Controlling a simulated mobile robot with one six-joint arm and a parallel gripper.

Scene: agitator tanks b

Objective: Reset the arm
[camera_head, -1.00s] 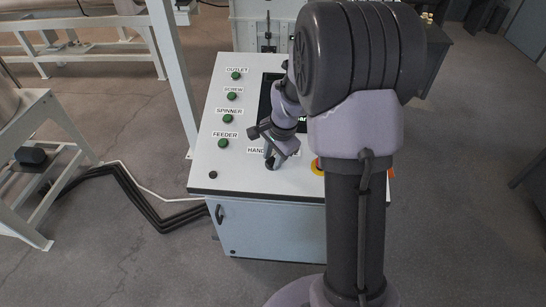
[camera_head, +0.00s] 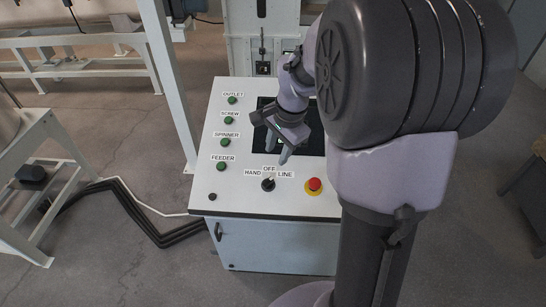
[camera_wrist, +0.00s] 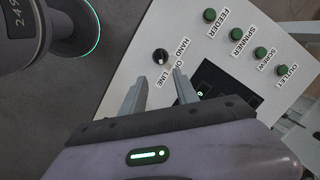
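My gripper (camera_head: 277,154) hangs over the sloping top of the white control cabinet (camera_head: 232,192), in front of its dark screen (camera_head: 300,146). In the wrist view, the two grey fingers of my gripper (camera_wrist: 158,77) stand apart with nothing between them. The black selector knob (camera_head: 268,185), marked HAND, OFF and LINE, lies below the fingertips and apart from them. The knob also shows in the wrist view (camera_wrist: 161,56). Its exact setting is too small to tell.
Green buttons for FEEDER (camera_head: 221,166), SPINNER (camera_head: 225,142), SCREW (camera_head: 228,120) and OUTLET (camera_head: 232,100) line the panel's left side. A white post (camera_head: 167,85) stands left of the cabinet. Black cables (camera_head: 150,225) cross the floor.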

